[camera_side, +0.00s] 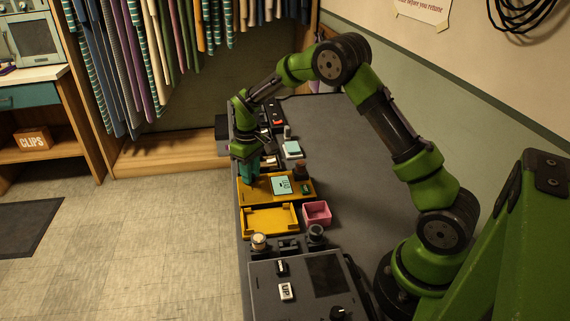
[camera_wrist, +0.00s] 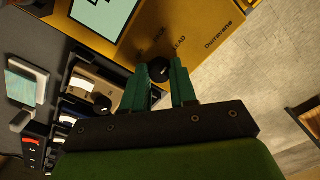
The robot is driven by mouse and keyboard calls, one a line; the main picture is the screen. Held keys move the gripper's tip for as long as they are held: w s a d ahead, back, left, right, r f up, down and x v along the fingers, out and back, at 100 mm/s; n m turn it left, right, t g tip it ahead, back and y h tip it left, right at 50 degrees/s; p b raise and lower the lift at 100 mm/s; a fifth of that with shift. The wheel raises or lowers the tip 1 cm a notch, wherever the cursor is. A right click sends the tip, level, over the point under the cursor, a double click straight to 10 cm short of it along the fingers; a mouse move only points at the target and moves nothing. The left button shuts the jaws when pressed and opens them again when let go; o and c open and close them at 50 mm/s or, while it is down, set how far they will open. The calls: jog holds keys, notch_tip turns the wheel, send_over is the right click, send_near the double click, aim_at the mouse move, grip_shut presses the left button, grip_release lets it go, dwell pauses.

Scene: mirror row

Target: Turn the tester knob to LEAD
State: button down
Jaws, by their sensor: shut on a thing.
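The yellow tester (camera_wrist: 195,15) shows at the top of the wrist view, with printed words including LEAD and a pale screen. It also shows in the side view (camera_side: 258,194), flat on the dark bench. Its black round knob (camera_wrist: 159,70) sits between my fingertips in the wrist view. My gripper (camera_wrist: 160,76) is shut on the knob, one teal finger on each side. In the side view, my gripper (camera_side: 250,178) points down at the tester's left end, and the knob is hard to make out there. The knob's pointer direction cannot be read.
A yellow tray (camera_side: 268,220) and a pink box (camera_side: 317,212) stand in front of the tester. A dark panel (camera_side: 272,302) with switches is nearer. Several small devices, one with a pale top (camera_side: 292,149), stand behind. The bench's right side (camera_side: 345,155) is mostly clear.

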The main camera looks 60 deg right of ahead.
jog(key=shift+m, duration=0.3)
jog(key=c, duration=0.9)
grip_release()
notch_tip(320, 180, up, 17)
